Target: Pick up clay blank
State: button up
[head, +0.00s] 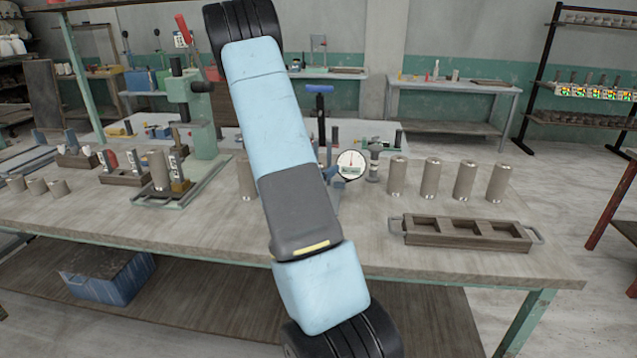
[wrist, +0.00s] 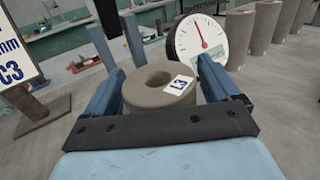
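In the wrist view, a brown-grey clay blank (wrist: 155,95), round with a hole in its top and a white "L3" label, sits between the two blue fingers of my gripper (wrist: 161,78). The fingers look spread, with a narrow gap at the right finger; contact on the left is unclear. The blank's lower part is hidden by the dark gripper bar.
A round dial gauge (head: 351,164) stands right of my arm, close beyond the right finger in the wrist view (wrist: 200,40). Several upright cylinders (head: 430,177) stand farther right, behind an empty-looking wooden tray (head: 465,241). A green press (head: 200,125) stands left.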

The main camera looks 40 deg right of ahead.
jog(key=c, duration=1.4)
jog(key=shift+c, duration=0.8)
jog(key=shift+r, duration=0.15)
